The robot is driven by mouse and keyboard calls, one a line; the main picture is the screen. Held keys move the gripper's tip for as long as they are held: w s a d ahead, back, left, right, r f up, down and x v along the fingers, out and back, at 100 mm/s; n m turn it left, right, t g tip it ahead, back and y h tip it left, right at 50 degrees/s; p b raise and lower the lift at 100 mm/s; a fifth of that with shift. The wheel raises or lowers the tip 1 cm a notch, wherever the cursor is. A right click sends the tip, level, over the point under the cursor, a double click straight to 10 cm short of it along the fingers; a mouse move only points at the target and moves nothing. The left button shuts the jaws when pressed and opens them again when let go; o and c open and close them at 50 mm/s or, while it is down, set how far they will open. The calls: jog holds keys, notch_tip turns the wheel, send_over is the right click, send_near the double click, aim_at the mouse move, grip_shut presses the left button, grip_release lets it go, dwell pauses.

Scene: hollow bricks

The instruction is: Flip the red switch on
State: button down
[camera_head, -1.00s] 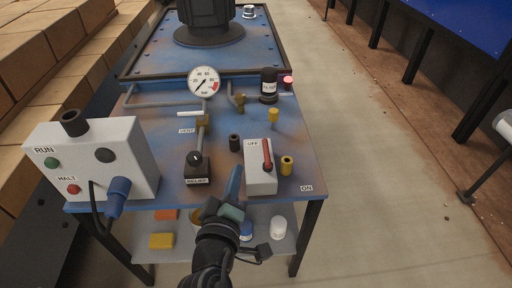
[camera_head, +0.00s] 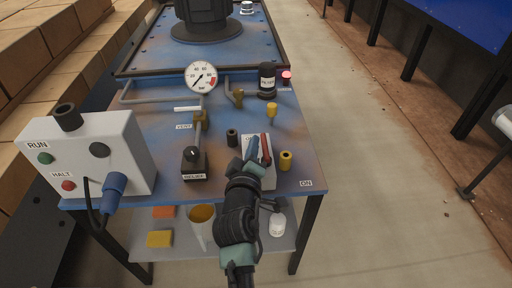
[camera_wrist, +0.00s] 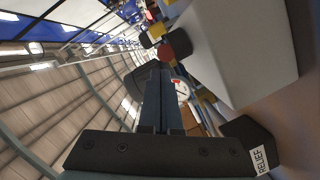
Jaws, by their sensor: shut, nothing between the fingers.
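The red switch (camera_head: 266,147) is a red lever on top of a white box (camera_head: 262,181) on the blue, rust-stained table. The lever points away from me, much as before. My gripper (camera_head: 252,145) is shut and empty. Its blue fingers are over the box, just left of the red lever; I cannot tell if they touch it. My wrist covers part of the box, including most of the OFF label. An ON label (camera_head: 306,183) is on the table to the right. In the wrist view the shut fingers (camera_wrist: 160,85) point past the white box (camera_wrist: 235,45).
A RELIEF knob block (camera_head: 194,163) stands left of the box, and a black peg (camera_head: 232,137) just behind-left. A gauge (camera_head: 201,77) and pipes are further back. A RUN/HALT box (camera_head: 90,155) is at left.

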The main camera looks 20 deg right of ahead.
jog(key=shift+s+d+f, duration=0.1)
jog(key=shift+d+f, duration=0.15)
jog(key=shift+d, duration=0.1)
jog(key=shift+a+f+b, duration=0.1)
jog(key=shift+b, duration=0.4)
